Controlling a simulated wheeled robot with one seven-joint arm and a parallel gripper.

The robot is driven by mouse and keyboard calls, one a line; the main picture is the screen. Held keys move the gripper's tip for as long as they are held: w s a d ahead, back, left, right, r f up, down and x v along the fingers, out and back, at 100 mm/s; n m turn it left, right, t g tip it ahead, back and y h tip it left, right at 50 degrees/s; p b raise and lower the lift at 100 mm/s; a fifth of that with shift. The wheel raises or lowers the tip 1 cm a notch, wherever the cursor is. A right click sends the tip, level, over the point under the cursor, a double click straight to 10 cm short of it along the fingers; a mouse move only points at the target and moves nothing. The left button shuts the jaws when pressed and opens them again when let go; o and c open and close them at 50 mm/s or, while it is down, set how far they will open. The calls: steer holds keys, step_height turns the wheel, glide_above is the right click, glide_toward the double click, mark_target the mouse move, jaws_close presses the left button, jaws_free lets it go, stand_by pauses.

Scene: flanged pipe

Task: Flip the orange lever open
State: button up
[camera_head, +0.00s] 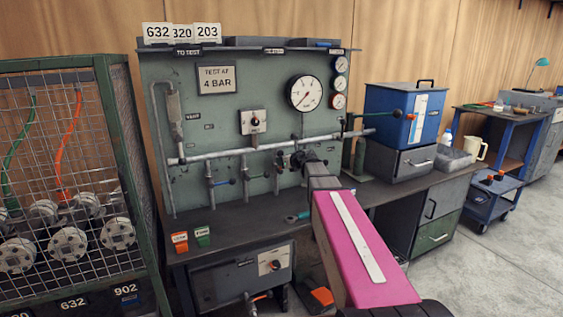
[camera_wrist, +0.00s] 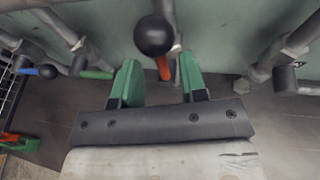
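The orange lever (camera_wrist: 163,68) shows in the wrist view as a short orange piece, partly hidden behind a round black ball (camera_wrist: 154,36). My gripper (camera_wrist: 158,76) has two green fingers, open and apart. In the picture the orange piece lies in the gap between the fingertips, closer to the right finger. I see no contact with either finger, and cannot tell the depth between them. In the head view my arm reaches to the pipework and hides this lever and my fingers.
A blue lever (camera_wrist: 42,71) and a green lever (camera_wrist: 97,74) sit on pipes to the left. Another pipe with a fitting (camera_wrist: 292,50) stands to the right. The green back panel (camera_head: 219,121) is close behind; the dark bench top (camera_head: 228,228) below is mostly clear.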

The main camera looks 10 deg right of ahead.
steer(key=v, duration=0.8)
steer(key=shift+s+d, duration=0.2)
steer(key=shift+s, duration=0.05)
